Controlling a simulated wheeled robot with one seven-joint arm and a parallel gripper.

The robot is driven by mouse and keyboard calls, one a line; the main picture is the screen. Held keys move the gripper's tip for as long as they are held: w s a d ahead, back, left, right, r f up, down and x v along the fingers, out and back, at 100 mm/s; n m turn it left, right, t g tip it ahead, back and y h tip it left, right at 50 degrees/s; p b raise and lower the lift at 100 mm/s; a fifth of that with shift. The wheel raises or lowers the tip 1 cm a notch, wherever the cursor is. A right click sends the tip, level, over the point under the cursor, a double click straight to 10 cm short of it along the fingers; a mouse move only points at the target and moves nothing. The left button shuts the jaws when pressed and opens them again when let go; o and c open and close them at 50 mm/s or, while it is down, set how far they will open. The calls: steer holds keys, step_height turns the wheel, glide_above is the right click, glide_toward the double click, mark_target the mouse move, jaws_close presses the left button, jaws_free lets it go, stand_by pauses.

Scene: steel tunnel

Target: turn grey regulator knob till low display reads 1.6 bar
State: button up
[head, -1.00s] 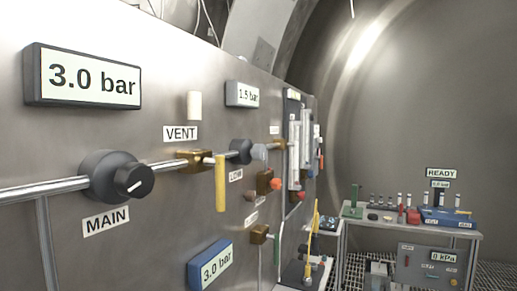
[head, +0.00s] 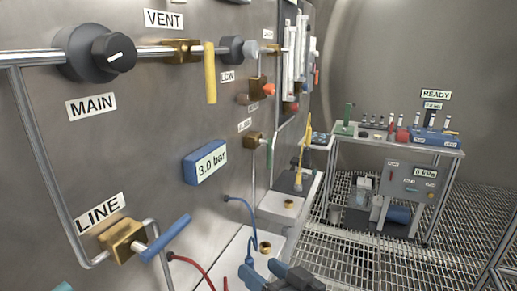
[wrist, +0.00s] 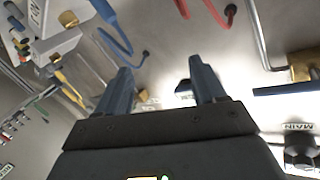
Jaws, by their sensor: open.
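The grey regulator knob (head: 250,49) sits on the dark LOW regulator body (head: 232,48) on the steel panel, right of the yellow VENT lever. Its LOW label (head: 228,77) is just below. The low display is out of the head view now. My gripper (head: 272,272) is at the bottom edge of the head view, well below the knob and apart from it. In the wrist view my gripper (wrist: 162,82) is open, with nothing between its two blue-grey fingers. I cannot make out the grey knob in the wrist view.
The black MAIN knob (head: 113,53), yellow VENT lever (head: 210,72), blue LINE lever (head: 166,238) and blue 3.0 bar display (head: 205,163) stick out from the panel. Blue and red hoses (head: 190,263) hang near my gripper. A bench (head: 400,148) stands back right over a grated floor.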

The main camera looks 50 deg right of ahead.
steer(key=w+d+r+t+y+b, duration=0.1)
steer(key=w+d+r, duration=0.65)
steer(key=w, duration=0.25)
steer(key=n+y+b, duration=0.3)
steer(key=n+y, duration=0.4)
steer(key=n, duration=0.3)
glide_toward(256, 50)
steer(key=x, duration=0.3)
steer(key=shift+p+x, duration=0.5)
steer(key=shift+x, duration=2.7)
